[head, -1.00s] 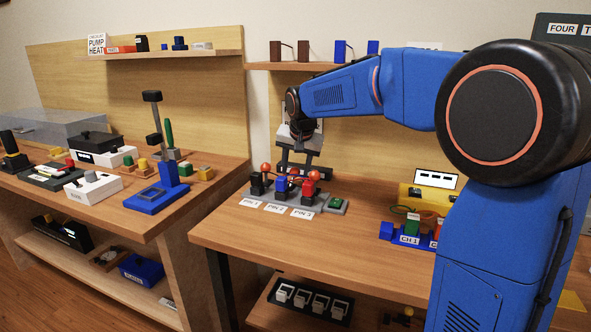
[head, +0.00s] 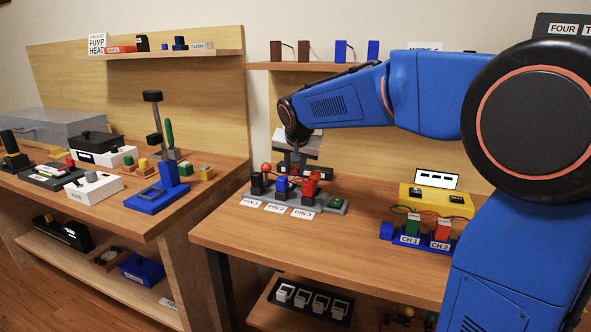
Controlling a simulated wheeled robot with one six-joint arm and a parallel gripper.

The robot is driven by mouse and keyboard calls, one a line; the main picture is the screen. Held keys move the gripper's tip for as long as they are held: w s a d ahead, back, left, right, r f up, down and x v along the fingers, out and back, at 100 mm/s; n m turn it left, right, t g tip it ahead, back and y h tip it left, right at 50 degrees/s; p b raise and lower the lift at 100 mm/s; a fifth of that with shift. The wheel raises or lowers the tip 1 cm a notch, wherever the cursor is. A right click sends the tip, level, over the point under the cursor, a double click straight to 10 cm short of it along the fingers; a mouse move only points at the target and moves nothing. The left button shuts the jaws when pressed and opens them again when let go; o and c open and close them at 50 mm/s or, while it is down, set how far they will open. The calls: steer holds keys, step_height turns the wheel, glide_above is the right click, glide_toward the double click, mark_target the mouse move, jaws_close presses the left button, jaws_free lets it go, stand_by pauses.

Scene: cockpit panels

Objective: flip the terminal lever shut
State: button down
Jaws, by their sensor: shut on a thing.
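A grey terminal block (head: 327,212) sits on the right-hand bench with a black terminal (head: 257,182), a blue terminal (head: 281,187) and a red terminal (head: 308,190) in a row. Levers with orange-red knobs rise behind them; the left knob (head: 266,168) shows clearly. My gripper (head: 296,170) is down at the levers, behind the blue and red terminals, shut on a lever. Its fingertips are small and partly hidden, so I cannot tell for certain which lever it holds or the lever's exact angle.
Labels PIN 1 to PIN 3 (head: 275,208) lie in front of the block, and a green button (head: 336,202) is at its right. A blue CH 1/CH 2 unit (head: 387,230) and a yellow box (head: 424,199) stand farther right. Bare bench (head: 320,240) lies in front.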

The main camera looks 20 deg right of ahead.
mark_target(292, 171)
steer(key=shift+s+a+r+n+t+h, duration=0.2)
steer(key=shift+s+a+t+h, duration=0.35)
steer(key=shift+t, duration=0.45)
steer(key=shift+s+a+r+n+t+h, duration=0.15)
steer(key=shift+s+a+t+h, duration=0.15)
steer(key=shift+s+t+h, duration=0.55)
steer(key=shift+w+t, duration=0.15)
steer(key=shift+t, duration=0.2)
steer(key=c, duration=1.4)
jaws_free()
steer(key=shift+c, duration=0.2)
steer(key=v, duration=1.7)
steer(key=shift+a, duration=0.15)
